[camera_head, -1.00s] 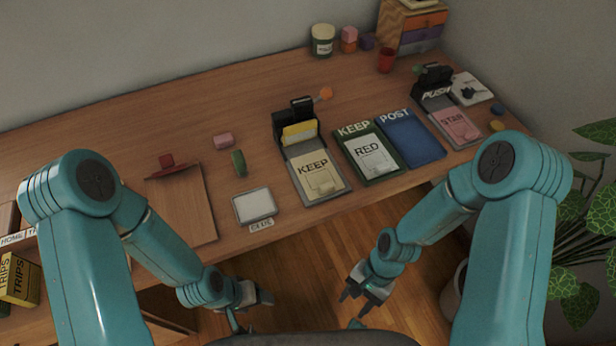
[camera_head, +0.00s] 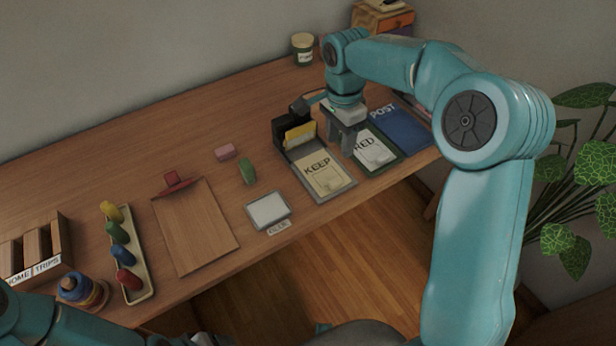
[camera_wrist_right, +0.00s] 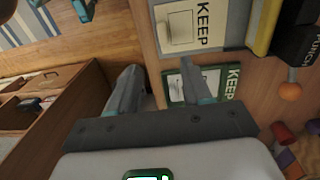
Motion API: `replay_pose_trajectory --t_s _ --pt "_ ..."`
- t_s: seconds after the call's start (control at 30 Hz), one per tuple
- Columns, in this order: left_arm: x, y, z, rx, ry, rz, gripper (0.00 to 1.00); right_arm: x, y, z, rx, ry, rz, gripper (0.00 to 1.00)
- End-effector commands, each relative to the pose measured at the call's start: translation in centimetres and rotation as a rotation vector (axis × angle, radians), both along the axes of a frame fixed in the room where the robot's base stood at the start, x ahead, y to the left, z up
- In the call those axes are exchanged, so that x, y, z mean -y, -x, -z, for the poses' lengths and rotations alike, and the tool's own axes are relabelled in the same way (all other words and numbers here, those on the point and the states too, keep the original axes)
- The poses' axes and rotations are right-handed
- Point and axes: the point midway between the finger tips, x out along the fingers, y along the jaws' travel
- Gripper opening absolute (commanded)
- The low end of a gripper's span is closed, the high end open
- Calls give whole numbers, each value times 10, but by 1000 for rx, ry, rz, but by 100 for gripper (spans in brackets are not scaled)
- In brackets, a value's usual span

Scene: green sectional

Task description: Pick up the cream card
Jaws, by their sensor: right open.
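The cream card (camera_head: 324,175), printed KEEP, lies flat on the grey base of a black punch (camera_head: 292,132) with a yellow piece in it. It also shows at the top of the right wrist view (camera_wrist_right: 180,25). My right gripper (camera_head: 344,135) is open and points down just right of the card, over the green KEEP tray (camera_head: 392,159). In the right wrist view my two fingers (camera_wrist_right: 160,88) are apart with nothing held. My left gripper (camera_head: 202,339) barely shows at the bottom edge.
A blue POST tray (camera_head: 403,131) lies right of the green tray. The table's front edge is close to the card.

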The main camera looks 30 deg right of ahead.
Motion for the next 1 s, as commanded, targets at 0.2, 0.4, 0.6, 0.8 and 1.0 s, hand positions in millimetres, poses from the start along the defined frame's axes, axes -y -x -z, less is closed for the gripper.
replay_pose_trajectory --t_s 0.2,0.4,0.6,0.8,1.0 --pt "0 0 2 0 0 0 67 11 2 -2 40 4 12 49" --pt "0 0 5 0 0 0 67 14 4 47 37 2 16 49" --pt "0 0 5 0 0 0 67 12 3 83 39 2 13 49" --pt "0 0 4 0 0 0 67 10 2 98 40 2 12 49" --pt "0 0 0 1 0 0 67 7 3 130 38 1 10 49"
